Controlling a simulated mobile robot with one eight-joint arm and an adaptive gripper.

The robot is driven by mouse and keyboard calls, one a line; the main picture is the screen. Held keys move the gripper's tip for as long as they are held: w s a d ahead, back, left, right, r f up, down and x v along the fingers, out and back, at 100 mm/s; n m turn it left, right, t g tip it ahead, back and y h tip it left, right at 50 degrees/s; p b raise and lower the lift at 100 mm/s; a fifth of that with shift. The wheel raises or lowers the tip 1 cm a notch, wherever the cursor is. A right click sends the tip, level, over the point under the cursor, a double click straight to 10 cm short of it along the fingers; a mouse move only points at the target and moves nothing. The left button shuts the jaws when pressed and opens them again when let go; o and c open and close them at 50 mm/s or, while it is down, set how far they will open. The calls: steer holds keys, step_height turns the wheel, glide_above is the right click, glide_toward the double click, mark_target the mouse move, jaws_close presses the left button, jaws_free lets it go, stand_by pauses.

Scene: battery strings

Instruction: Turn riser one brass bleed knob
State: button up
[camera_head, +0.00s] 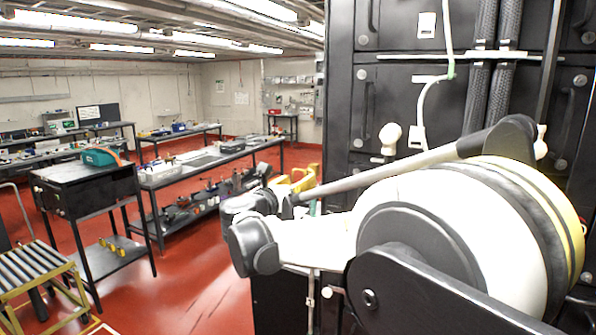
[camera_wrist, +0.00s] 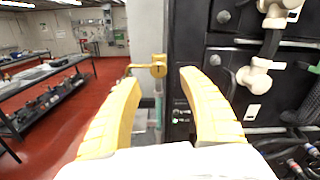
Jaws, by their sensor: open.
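In the wrist view a small brass-yellow fitting (camera_wrist: 158,68) with a thin bent arm reaching left stands ahead, at the dark cabinet's left edge. It looks like the bleed knob, but no label reading riser one can be made out. My gripper (camera_wrist: 158,80) is open, with its two yellow fingers spread on either side of the fitting in the picture. The fingers seem short of it, and no contact shows. In the head view my gripper's yellow fingers (camera_head: 303,180) show partly behind my arm, and the knob cannot be made out there.
The black battery cabinet (camera_head: 400,60) stands close on the right, with white fittings (camera_wrist: 255,75) and dark cables (camera_wrist: 300,140) in the wrist view. Workbenches (camera_head: 220,152) and a roller stand (camera_head: 32,268) are to the left. Red floor (camera_head: 190,290) lies open between.

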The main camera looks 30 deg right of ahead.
mark_target(308, 174)
steer(key=x, duration=0.7)
steer(key=shift+w+d, duration=0.1)
steer(key=shift+w, duration=0.15)
jaws_close()
